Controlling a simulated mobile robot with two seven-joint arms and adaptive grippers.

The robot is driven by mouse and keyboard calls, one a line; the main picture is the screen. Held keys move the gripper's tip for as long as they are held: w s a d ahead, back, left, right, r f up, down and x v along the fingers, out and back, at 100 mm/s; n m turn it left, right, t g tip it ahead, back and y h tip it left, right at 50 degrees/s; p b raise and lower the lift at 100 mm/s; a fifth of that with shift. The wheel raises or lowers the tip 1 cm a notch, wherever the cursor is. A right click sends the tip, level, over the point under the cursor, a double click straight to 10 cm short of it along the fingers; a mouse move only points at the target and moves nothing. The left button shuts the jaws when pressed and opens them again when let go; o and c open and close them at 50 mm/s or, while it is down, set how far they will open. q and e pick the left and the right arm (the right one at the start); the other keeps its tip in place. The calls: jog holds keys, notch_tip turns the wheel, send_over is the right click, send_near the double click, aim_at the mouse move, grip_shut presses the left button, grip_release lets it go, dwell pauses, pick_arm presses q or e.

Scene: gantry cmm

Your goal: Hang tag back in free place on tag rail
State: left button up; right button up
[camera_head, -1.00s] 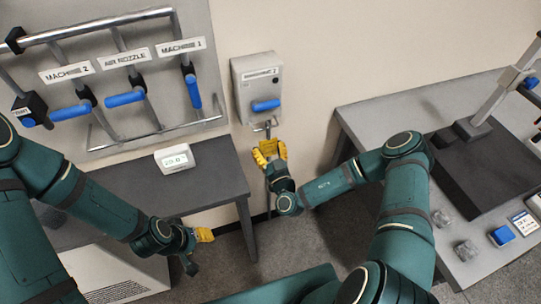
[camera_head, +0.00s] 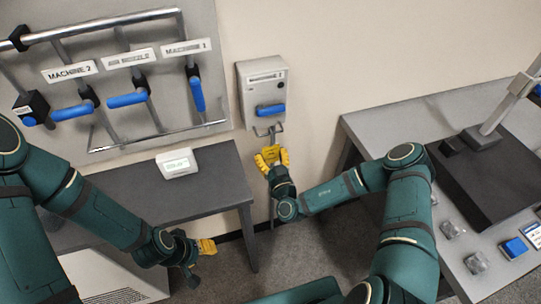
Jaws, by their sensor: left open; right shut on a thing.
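My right gripper (camera_head: 271,157) is at the wall just below a grey wall box (camera_head: 262,82). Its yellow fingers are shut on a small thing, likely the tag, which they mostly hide. A thin metal hook or wire rail (camera_head: 268,130) hangs under the box, just above the fingertips; I cannot tell if they touch. I cannot tell free places on it. My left gripper (camera_head: 207,246) is open and empty, low in front of the dark table.
A wall panel (camera_head: 150,25) at left carries pipes, blue-handled valves, labels and a lower metal bar (camera_head: 170,131). A white display (camera_head: 177,163) stands on the dark table (camera_head: 90,190). A grey table (camera_head: 375,120) at right holds a dark plate and small blocks.

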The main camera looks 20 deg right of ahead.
jog(key=o, duration=1)
jog(key=shift+s, duration=0.15)
jog(key=s, duration=0.4)
jog(key=s+f, duration=0.1)
jog(key=s, duration=0.6)
jog(key=shift+s+d+f, duration=0.2)
jog(key=shift+s+f, duration=0.1)
jog(key=shift+f, duration=0.1)
